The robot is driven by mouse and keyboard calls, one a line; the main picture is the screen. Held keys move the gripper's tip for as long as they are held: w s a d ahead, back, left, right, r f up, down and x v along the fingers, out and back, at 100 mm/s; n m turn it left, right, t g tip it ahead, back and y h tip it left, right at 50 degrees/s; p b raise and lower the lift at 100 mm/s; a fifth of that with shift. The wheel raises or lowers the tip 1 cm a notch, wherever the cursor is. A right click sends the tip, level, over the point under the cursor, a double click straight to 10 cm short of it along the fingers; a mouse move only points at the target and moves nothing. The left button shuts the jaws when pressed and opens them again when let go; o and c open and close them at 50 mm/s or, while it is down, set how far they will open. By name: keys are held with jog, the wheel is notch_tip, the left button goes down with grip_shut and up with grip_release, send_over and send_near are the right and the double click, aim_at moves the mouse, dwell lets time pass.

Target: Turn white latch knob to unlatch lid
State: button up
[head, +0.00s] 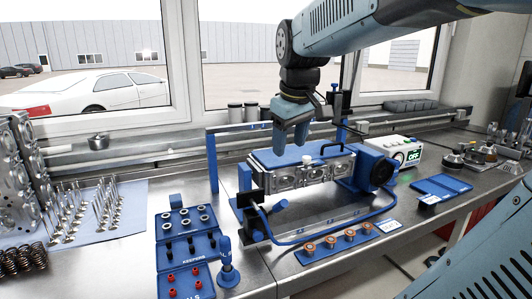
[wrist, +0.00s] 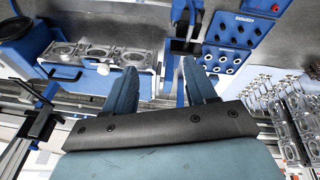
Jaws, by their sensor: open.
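The small white latch knob (head: 308,159) sits at the front edge of the blue lid (head: 270,158), above the grey cylinder head (head: 312,177). In the wrist view the white knob (wrist: 103,69) shows left of my fingers, by the row of round chambers. My gripper (head: 290,142) points down over the lid, slightly left of the knob and apart from it. In the wrist view my gripper (wrist: 159,65) has its two blue fingers spread with nothing between them. Whether a fingertip touches the lid cannot be told.
A blue upright frame (head: 212,160) stands left of the fixture. A blue keeper tray (head: 187,221) lies front left, and a blue strip with several copper-coloured parts (head: 337,241) lies in front. A white box with a green display (head: 400,152) stands at right. Valves (head: 105,208) cover the left bench.

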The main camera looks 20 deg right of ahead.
jog(key=w+d+r+n+g, duration=0.2)
jog(key=w+d+r+n, duration=0.1)
jog(key=w+d, duration=0.5)
jog(key=n+g, duration=0.2)
jog(key=n, duration=0.1)
send_over(307, 157)
jog(key=shift+y, duration=0.3)
notch_tip(307, 157, down, 14)
jog(key=shift+f, duration=0.2)
jog(key=shift+c, duration=0.4)
jog(key=c, duration=0.9)
jog(key=shift+d, duration=0.15)
jog(key=shift+c, duration=0.3)
